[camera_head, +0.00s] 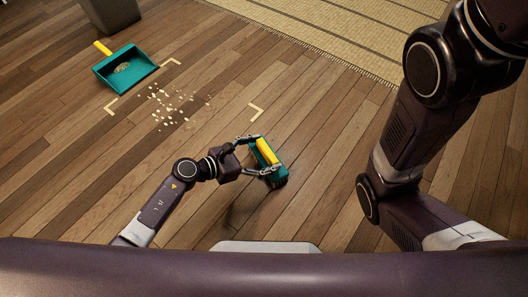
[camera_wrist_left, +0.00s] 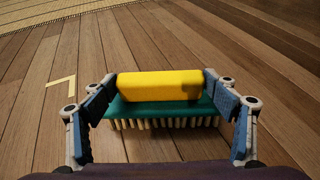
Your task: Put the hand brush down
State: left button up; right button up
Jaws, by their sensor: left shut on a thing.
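The hand brush (camera_head: 279,178) has a yellow handle, a teal body and pale bristles. My left gripper (camera_head: 265,154) is shut on its yellow handle. In the left wrist view the brush's handle (camera_wrist_left: 160,85) sits between the two fingers, with the teal body and bristles below it. The bristles point toward the wooden floor (camera_head: 330,150). Whether they touch the floor I cannot tell. The gripper of my right arm is outside the head view; only its arm links show at the right.
A teal dustpan (camera_head: 142,66) with a yellow handle lies at the upper left, with some crumbs in it. Loose crumbs (camera_head: 165,104) lie scattered between pale corner marks (camera_head: 256,112). A woven mat (camera_head: 340,30) and a dark bin (camera_head: 110,12) are at the back. Floor around the brush is clear.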

pick_arm(q)
jog(key=o, duration=1.3)
jog(key=shift+r, duration=0.1)
